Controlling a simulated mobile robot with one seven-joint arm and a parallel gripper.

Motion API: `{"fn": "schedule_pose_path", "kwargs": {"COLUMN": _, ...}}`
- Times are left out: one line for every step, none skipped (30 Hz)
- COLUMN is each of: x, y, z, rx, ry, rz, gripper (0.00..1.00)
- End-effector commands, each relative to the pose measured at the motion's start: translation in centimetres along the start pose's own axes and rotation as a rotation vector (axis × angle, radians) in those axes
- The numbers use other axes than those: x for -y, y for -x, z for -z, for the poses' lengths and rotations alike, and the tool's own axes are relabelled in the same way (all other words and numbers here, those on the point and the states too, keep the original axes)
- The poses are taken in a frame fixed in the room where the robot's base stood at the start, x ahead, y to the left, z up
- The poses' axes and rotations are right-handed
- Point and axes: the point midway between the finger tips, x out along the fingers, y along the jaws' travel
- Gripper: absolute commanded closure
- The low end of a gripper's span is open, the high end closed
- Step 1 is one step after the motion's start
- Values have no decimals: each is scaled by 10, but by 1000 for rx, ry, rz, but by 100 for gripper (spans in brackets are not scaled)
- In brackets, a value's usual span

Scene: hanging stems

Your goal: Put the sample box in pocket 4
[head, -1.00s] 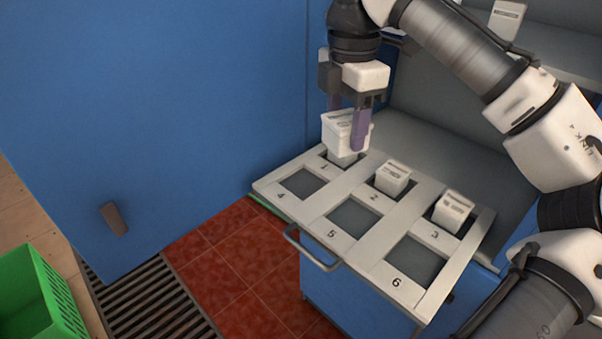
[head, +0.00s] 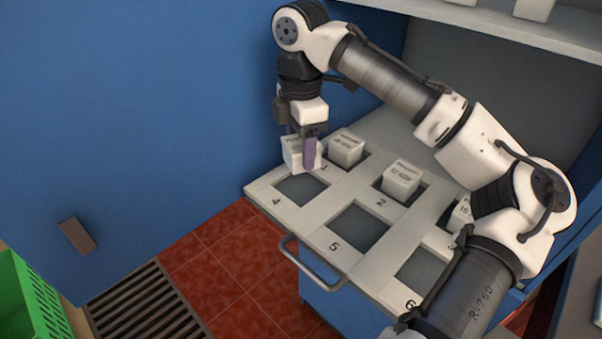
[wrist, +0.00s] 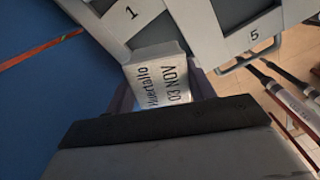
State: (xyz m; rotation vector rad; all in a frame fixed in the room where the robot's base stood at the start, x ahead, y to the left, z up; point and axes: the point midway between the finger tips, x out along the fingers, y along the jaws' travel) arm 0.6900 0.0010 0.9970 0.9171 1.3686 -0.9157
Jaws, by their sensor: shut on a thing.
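The sample box, a small white box (head: 293,153) with printed text, is held between the purple fingers of my gripper (head: 301,150). In the head view it is above the back edge of pocket 4 (head: 300,190), a dark square opening at the left end of the tray. Pocket 4 looks empty. Whether the box's bottom touches the tray cannot be told.
White boxes sit in pocket 1 (head: 346,148), pocket 2 (head: 401,179) and pocket 3 (head: 461,213). Pocket 5 (head: 358,228) and pocket 6 (head: 423,270) look empty. A blue panel (head: 130,120) stands close at left; a handle (head: 312,265) juts from the tray's front.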

Motion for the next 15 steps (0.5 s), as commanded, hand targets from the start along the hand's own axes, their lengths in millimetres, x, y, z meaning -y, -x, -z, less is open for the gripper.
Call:
{"fn": "schedule_pose_path", "kwargs": {"x": 1, "y": -8, "z": 0, "rx": 1, "ry": 0, "rz": 1, "gripper": 71}}
{"fn": "schedule_pose_path", "kwargs": {"x": 1, "y": -12, "z": 0, "rx": 1, "ry": 1, "rz": 1, "gripper": 71}}
{"fn": "schedule_pose_path", "kwargs": {"x": 1, "y": -17, "z": 0, "rx": 1, "ry": 0, "rz": 1, "gripper": 71}}
{"fn": "schedule_pose_path", "kwargs": {"x": 0, "y": -19, "z": 0, "rx": 1, "ry": 0, "rz": 0, "gripper": 71}}
{"fn": "schedule_pose_path", "kwargs": {"x": 0, "y": -21, "z": 0, "rx": 0, "ry": 0, "rz": -1, "gripper": 71}}
{"fn": "schedule_pose_path", "kwargs": {"x": 0, "y": -24, "z": 0, "rx": 0, "ry": 0, "rz": 0, "gripper": 71}}
{"fn": "schedule_pose_path", "kwargs": {"x": 0, "y": -26, "z": 0, "rx": 1, "ry": 0, "rz": 1, "gripper": 71}}
{"fn": "schedule_pose_path", "kwargs": {"x": 1, "y": -30, "z": 0, "rx": 1, "ry": 0, "rz": 2, "gripper": 71}}
{"fn": "schedule_pose_path", "kwargs": {"x": 1, "y": -36, "z": 0, "rx": 0, "ry": 1, "rz": 1, "gripper": 71}}
{"fn": "schedule_pose_path", "kwargs": {"x": 1, "y": -40, "z": 0, "rx": 0, "ry": 1, "rz": 2, "gripper": 71}}
{"fn": "schedule_pose_path", "kwargs": {"x": 1, "y": -45, "z": 0, "rx": 1, "ry": 1, "rz": 2, "gripper": 71}}
{"fn": "schedule_pose_path", "kwargs": {"x": 0, "y": -51, "z": 0, "rx": 1, "ry": 1, "rz": 1, "gripper": 71}}
{"fn": "schedule_pose_path", "kwargs": {"x": 1, "y": -56, "z": 0, "rx": 2, "ry": 1, "rz": 2, "gripper": 71}}
{"fn": "schedule_pose_path", "kwargs": {"x": 1, "y": -59, "z": 0, "rx": 1, "ry": 1, "rz": 1, "gripper": 71}}
{"fn": "schedule_pose_path", "kwargs": {"x": 1, "y": -63, "z": 0, "rx": 1, "ry": 1, "rz": 0, "gripper": 71}}
